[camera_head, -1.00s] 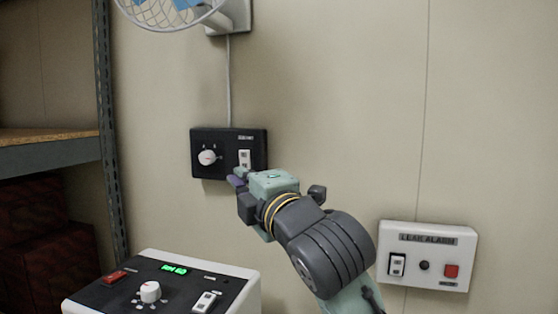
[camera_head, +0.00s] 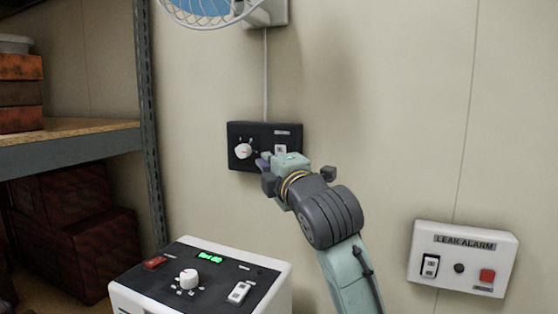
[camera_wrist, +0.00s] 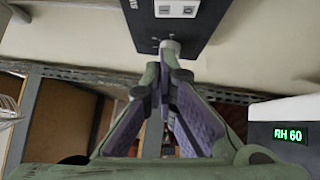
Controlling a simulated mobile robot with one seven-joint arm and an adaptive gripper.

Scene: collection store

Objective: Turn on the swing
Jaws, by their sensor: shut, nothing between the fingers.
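The fan's black control box (camera_head: 252,160) is on the wall, with a white knob (camera_head: 243,151) on its left and a white rocker switch (camera_head: 281,149) on its right. A small label above the switch is too small to read. My gripper (camera_head: 263,160) is shut and empty, its tips in front of the box between knob and switch. In the wrist view the fingertips (camera_wrist: 167,68) are close to the knob (camera_wrist: 170,46), partly covering it. Contact cannot be told. The switch (camera_wrist: 175,9) is clear of the fingers there.
A caged fan (camera_head: 208,8) hangs above the box, with a cable between. A white console (camera_head: 150,296) with a dial, switch and green display stands below left. A leak alarm panel (camera_head: 463,262) is on the wall at right. Shelving (camera_head: 75,150) is at left.

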